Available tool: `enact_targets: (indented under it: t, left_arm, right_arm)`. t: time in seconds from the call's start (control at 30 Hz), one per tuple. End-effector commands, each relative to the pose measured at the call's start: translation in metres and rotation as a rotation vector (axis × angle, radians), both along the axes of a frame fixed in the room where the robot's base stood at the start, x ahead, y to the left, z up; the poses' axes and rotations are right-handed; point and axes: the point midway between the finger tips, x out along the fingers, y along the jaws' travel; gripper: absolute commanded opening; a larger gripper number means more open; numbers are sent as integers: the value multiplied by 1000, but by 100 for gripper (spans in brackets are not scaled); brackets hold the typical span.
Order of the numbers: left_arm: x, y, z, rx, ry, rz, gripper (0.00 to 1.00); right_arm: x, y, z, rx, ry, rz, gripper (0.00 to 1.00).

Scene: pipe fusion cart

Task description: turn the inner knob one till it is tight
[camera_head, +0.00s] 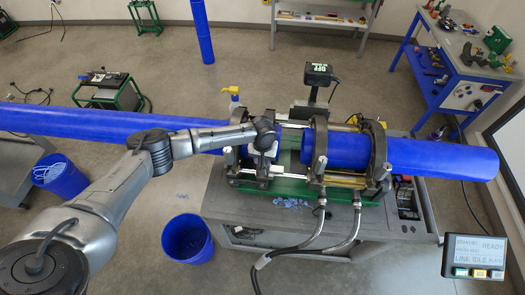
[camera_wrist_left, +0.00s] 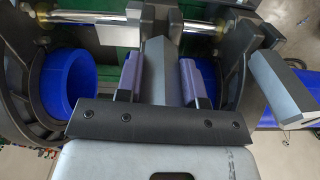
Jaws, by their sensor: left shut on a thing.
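My left gripper (camera_head: 263,152) reaches in from the left over the left half of the fusion machine's clamps (camera_head: 318,145). In the left wrist view its purple-padded fingers (camera_wrist_left: 166,80) are shut on a grey, angular knob (camera_wrist_left: 167,62), with one pad on each side. In the head view the gripper hides this knob. I cannot tell how tight the knob is. A similar grey block (camera_wrist_left: 288,82) stands apart to the right in the wrist view. My right gripper is not in view.
A long blue pipe (camera_head: 95,121) enters from the left and a thicker one (camera_head: 440,158) extends right. Dark clamp rings (camera_wrist_left: 32,92) stand close beside my fingers. Hoses (camera_head: 318,228) hang in front. A blue bin (camera_head: 187,240) stands on the floor.

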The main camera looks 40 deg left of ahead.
Motion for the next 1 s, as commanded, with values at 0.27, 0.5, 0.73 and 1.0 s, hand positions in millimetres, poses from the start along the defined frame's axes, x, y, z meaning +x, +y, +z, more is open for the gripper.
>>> enact_targets:
  t: [0.27,0.5,0.73,1.0]
  left_arm:
    - [0,0,0,1,0,-91,11]
    - [0,0,1,0,1,-129,11]
    - [0,0,1,-1,1,-312,11]
    - [0,0,0,1,0,-351,11]
  right_arm:
    - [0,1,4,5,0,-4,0]
    - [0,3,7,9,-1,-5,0]
    - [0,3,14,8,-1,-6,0]
    - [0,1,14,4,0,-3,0]
